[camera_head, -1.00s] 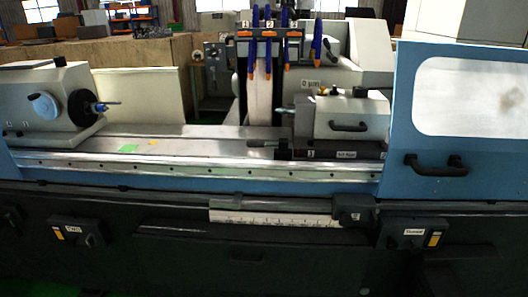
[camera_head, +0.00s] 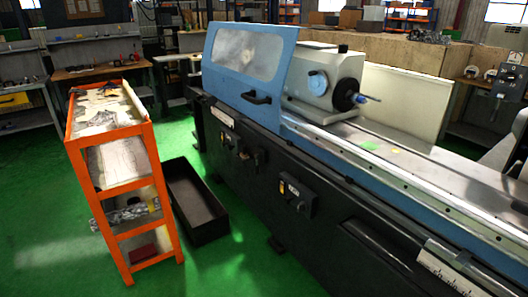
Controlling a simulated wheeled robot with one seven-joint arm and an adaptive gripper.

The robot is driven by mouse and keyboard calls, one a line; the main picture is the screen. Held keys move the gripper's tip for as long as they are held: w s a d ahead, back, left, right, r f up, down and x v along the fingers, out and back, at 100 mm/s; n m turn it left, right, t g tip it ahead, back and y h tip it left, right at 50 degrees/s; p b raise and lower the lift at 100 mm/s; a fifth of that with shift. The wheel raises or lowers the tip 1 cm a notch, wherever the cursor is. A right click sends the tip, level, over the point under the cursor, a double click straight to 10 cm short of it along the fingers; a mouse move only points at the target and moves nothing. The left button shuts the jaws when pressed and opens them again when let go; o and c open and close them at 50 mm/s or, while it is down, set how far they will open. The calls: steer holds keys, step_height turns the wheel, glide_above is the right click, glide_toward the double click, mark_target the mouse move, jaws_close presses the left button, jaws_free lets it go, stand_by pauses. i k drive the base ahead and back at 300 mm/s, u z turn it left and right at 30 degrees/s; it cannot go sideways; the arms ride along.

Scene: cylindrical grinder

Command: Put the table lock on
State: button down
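The grinder's blue table (camera_head: 340,153) runs from the middle to the lower right in the head view. On its dark front is a black control box (camera_head: 297,193) with a small white label and a yellow mark. Further left on the same front are smaller dark controls (camera_head: 243,150) with a yellow mark. The labels are too small to read, so I cannot tell which control is the table lock or how it is set. My gripper is not in view.
An orange shelf rack (camera_head: 158,193) stands at the left. A black open bin (camera_head: 192,200) lies on the green floor between the rack and the grinder. The blue guard (camera_head: 283,75) is at the grinder's left end.

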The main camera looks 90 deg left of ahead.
mark_target(257, 165)
steer(key=u, duration=2)
steer(key=i, duration=0.55)
steer(key=u, duration=0.95)
steer(key=k, duration=0.5)
steer(key=u, duration=1.15)
steer(key=i, duration=0.85)
steer(key=u, duration=0.45)
steer(key=i, duration=0.9)
steer(key=z, duration=1.1)
steer(key=i, duration=0.6)
steer(key=z, duration=0.7)
